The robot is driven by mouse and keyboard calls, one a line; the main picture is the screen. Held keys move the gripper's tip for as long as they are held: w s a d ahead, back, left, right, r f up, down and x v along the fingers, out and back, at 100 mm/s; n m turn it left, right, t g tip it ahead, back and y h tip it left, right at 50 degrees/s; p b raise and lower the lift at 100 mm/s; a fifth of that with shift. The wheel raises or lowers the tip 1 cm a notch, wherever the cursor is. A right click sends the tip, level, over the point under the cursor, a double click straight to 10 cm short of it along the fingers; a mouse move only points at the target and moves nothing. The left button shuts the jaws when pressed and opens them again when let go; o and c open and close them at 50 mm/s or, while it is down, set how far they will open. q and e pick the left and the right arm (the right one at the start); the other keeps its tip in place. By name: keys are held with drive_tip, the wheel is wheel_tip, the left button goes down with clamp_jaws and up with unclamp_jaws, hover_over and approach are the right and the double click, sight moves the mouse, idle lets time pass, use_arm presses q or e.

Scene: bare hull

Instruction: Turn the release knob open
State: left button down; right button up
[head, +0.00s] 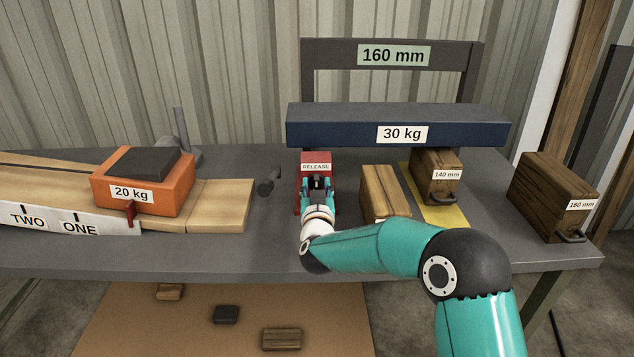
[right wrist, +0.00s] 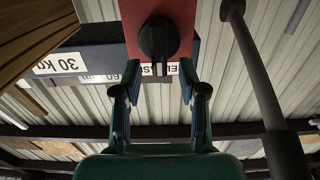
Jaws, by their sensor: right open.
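The release box (head: 316,158) is red with a white RELEASE label and stands at the middle of the bench. In the right wrist view the box (right wrist: 185,12) carries a round black knob (right wrist: 158,38), with a pale mark below it. My right gripper (head: 319,188) is in front of the box and hides most of its lower front in the head view. In the right wrist view its fingers (right wrist: 160,75) are open, one on each side of the knob's line, with the knob just beyond the tips. Contact cannot be told. My left gripper is out of view.
A navy 30 kg beam (head: 345,132) hangs in a dark frame behind the box. A light wooden block (head: 385,193) stands close right; the 140 mm (head: 434,185) and 160 mm (head: 553,200) blocks are farther right. An orange 20 kg weight (head: 165,200) sits left.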

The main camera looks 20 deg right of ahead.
drive_tip(key=shift+x, duration=0.85)
clamp_jaws()
